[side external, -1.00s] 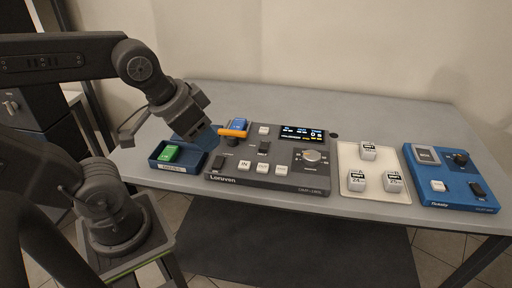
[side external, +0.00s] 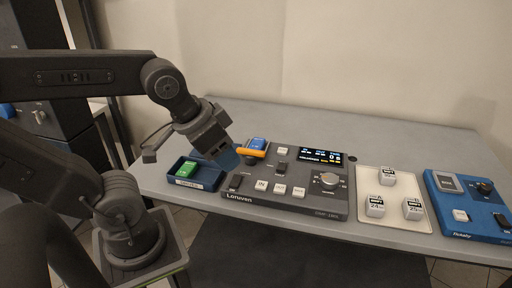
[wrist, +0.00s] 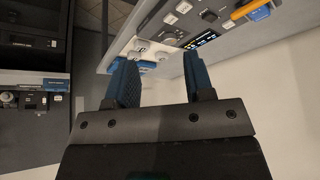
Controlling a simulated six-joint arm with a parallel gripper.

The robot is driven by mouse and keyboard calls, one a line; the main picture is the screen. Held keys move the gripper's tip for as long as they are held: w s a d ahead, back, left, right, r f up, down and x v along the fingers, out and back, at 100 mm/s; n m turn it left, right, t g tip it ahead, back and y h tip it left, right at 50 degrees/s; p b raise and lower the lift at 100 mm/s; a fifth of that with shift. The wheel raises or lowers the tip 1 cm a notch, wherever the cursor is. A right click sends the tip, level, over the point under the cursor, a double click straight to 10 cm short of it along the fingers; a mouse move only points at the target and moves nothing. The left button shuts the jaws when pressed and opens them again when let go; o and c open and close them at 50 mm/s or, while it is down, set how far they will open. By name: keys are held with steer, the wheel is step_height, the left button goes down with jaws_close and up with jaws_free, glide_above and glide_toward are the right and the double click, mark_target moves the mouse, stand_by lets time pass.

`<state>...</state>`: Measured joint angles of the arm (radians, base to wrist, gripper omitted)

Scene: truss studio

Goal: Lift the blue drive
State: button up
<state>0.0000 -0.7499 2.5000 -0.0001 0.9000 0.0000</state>
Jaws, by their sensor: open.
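The blue drive (side external: 257,144) stands in the back left part of the dark grey Loruven console (side external: 322,208), with an orange bar (side external: 249,153) across its front. In the wrist view the blue drive (wrist: 261,12) shows at the top right, beside the orange bar. My gripper (side external: 228,159) has blue finger pads and hangs just left of the drive and bar, near the console's left edge. In the wrist view my gripper (wrist: 160,65) has its fingers apart with nothing between them. How far the fingertips are from the bar cannot be told.
A green drive (side external: 187,169) lies in a dark blue tray (side external: 211,181) left of the console. A white tray (side external: 394,219) with several white blocks and a blue Rotaly unit (side external: 468,239) stand to the right. The table behind the console (side external: 330,119) is clear.

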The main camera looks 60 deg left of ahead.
steer(key=o, duration=0.5)
steer(key=shift+c, duration=0.2)
steer(key=n+g, duration=0.6)
steer(key=n, duration=0.3)
glide_above(257, 143)
steer(key=f, duration=1.3)
steer(key=shift+w+f, duration=0.3)
steer(key=shift+w, duration=0.1)
steer(key=shift+s+f, duration=0.2)
steer(key=shift+f, duration=1.2)
steer(key=shift+s+f, duration=0.2)
steer(key=shift+f, duration=1.15)
